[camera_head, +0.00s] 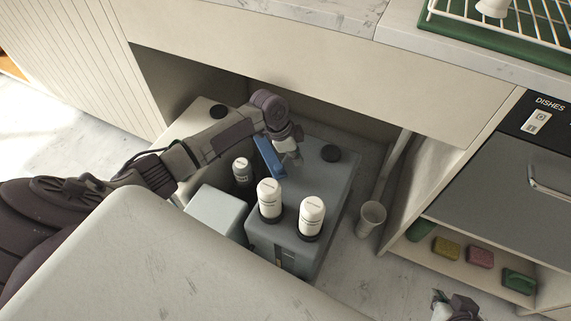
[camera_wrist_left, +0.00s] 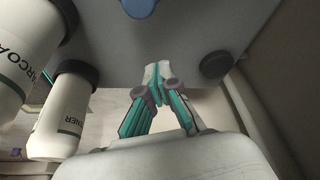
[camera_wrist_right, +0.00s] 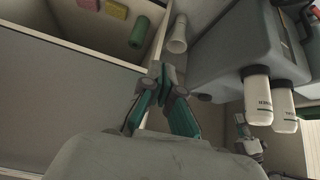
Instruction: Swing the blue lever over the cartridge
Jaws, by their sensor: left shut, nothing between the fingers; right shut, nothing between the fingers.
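The blue lever (camera_head: 268,157) lies on top of the grey filter unit (camera_head: 335,185); its rounded end shows at the top edge of the left wrist view (camera_wrist_left: 138,6). Two white cartridges, one (camera_head: 270,197) left of the other (camera_head: 311,214), stand at the unit's near end. They also show in the left wrist view, one (camera_wrist_left: 20,50) above the other (camera_wrist_left: 62,115). My left gripper (camera_head: 294,156) is shut and empty above the unit, just right of the lever; contact is unclear. My right gripper (camera_head: 455,303) is shut and empty, low at the right; it also shows in the right wrist view (camera_wrist_right: 164,78).
A shelf with sponges (camera_head: 480,257) is farther right. The counter (camera_head: 280,70) overhangs behind.

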